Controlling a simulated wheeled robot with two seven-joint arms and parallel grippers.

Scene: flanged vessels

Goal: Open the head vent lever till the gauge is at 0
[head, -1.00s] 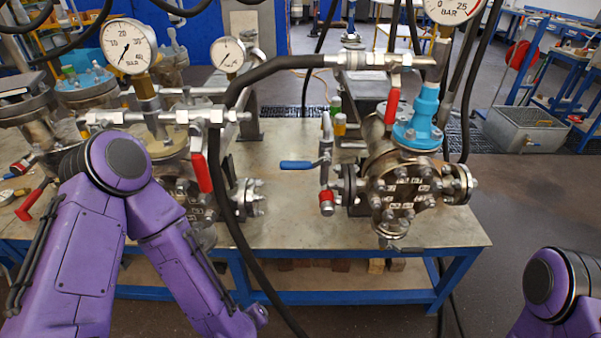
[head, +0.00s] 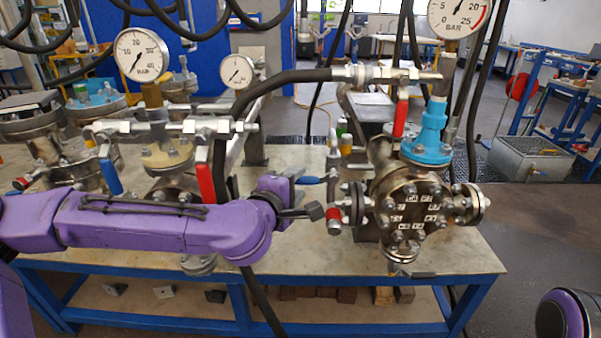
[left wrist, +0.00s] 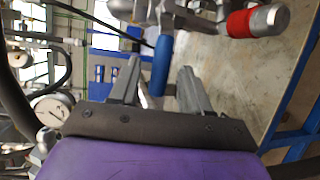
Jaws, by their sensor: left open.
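A blue-handled lever (head: 308,180) sits on a small valve left of the dark bolted flange of the right vessel (head: 410,205). A red cap (head: 334,222) is below it. My left gripper (head: 310,192) is open and empty beside the lever. In the left wrist view, the blue handle (left wrist: 162,62) shows beyond and between the open fingers, and I cannot tell if they touch it. The pressure gauge (head: 460,14) above the right vessel is cut by the top edge; its needle points up, clearly away from 0. My right gripper is out of view.
A red lever (head: 401,115) hangs from the pipe by the blue fitting (head: 428,135). Left are another red lever (head: 206,182), a blue lever (head: 110,177) and two gauges (head: 141,54) (head: 237,72). A black hose (head: 270,82) arches over the bench (head: 300,255).

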